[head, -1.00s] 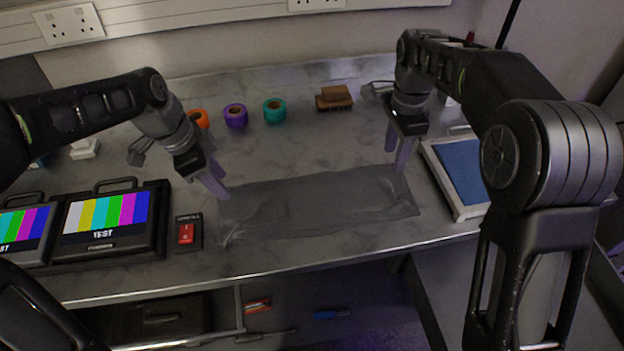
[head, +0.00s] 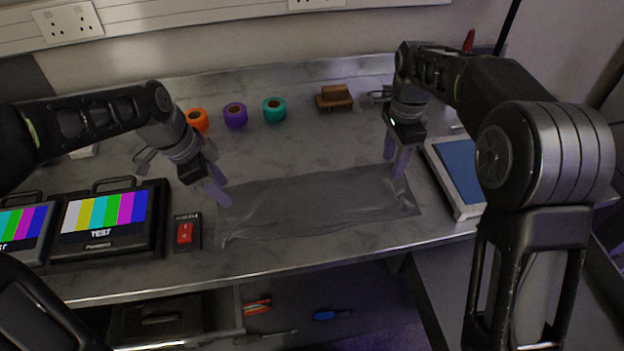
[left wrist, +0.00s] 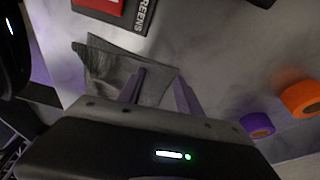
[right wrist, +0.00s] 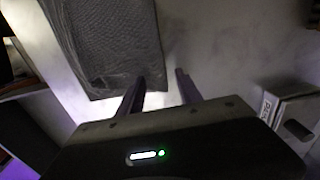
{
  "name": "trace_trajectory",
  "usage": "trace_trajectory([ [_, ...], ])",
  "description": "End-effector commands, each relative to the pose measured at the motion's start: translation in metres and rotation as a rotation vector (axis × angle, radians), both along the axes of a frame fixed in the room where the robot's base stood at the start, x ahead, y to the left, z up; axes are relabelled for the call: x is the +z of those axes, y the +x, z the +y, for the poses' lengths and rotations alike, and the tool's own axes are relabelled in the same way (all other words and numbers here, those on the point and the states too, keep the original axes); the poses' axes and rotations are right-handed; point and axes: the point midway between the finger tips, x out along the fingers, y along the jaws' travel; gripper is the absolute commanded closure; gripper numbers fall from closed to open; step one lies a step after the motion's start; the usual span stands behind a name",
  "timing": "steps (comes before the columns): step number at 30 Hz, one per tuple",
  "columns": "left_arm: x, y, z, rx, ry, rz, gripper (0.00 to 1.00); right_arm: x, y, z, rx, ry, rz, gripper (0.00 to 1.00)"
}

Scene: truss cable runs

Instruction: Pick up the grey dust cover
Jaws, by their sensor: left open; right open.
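The grey dust cover (head: 310,203) lies flat and slightly rumpled along the front of the bench. My left gripper (head: 221,198) is open at the cover's left end. In the left wrist view, one finger is over the cover (left wrist: 108,68) and the other is by its edge. My right gripper (head: 396,168) is open at the cover's right end, near its far corner. In the right wrist view, one finger reaches the corner of the cover (right wrist: 105,45) and the other is over bare bench. Whether the fingertips touch the cloth is unclear.
Two test monitors (head: 100,222) and a red-switch box (head: 184,233) stand left of the cover. Orange (head: 197,119), purple (head: 235,115) and teal (head: 274,110) tape rolls and a brown brush (head: 334,98) sit behind. A blue-topped tray (head: 462,172) is at the right.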

Motion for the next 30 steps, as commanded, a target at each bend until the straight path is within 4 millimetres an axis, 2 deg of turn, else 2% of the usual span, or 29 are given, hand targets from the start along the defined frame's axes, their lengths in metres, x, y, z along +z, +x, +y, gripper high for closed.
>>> trace_trajectory([
  [7,-0.0011,-0.0003,0.0001,0.0,0.001,0.001,0.59,-0.0018,-0.0002,0.0001,0.0,0.0,0.001,0.59],
  [30,-0.0016,-0.0005,0.0003,0.0,0.0,0.002,0.9,-0.0025,-0.0004,0.0,0.0,0.0,0.002,0.9],
])
